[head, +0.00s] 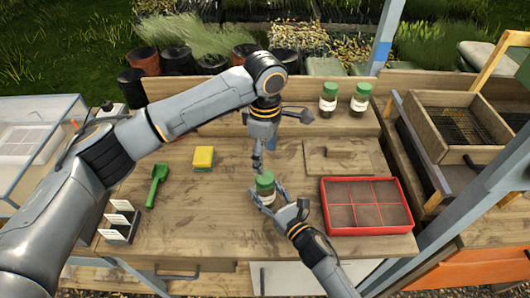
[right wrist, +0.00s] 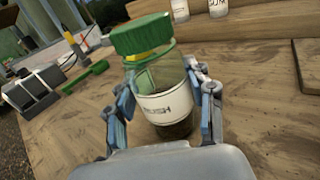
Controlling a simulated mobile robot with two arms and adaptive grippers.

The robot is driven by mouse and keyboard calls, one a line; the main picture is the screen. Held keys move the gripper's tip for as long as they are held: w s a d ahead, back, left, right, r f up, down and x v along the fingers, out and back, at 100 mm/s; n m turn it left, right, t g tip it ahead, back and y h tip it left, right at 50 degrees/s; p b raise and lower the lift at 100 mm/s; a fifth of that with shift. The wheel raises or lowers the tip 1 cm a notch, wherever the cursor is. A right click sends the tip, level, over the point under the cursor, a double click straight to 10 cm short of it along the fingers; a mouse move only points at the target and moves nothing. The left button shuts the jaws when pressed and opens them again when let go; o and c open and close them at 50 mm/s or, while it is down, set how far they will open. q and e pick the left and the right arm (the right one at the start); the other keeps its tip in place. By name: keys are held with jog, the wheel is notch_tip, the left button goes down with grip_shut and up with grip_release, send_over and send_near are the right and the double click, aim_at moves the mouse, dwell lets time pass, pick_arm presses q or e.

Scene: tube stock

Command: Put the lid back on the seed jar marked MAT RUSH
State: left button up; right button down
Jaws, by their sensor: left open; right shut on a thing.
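The jar (head: 266,197) stands on the bench in the front middle. Its white label shows "RUSH" in the right wrist view (right wrist: 165,108); the rest of the label is hidden. My right gripper (head: 268,192) is shut around the jar's body. A green lid (right wrist: 141,34) is at the jar's mouth. It looks tilted and shifted left in the right wrist view, and I cannot tell whether it is seated. It also shows on top of the jar in the head view (head: 265,179). My left gripper (head: 258,166) is open, just above the lid.
Two green-lidded jars (head: 328,99) (head: 361,97) stand on the back shelf. A red divided tray (head: 410,222) is at the right, a wooden board (head: 343,157) behind it. A yellow sponge (head: 204,157), green scoop (head: 157,184) and label holder (head: 119,222) are at the left.

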aim_at(265, 177)
pick_arm(q)
jog(key=shift+f, duration=4.05)
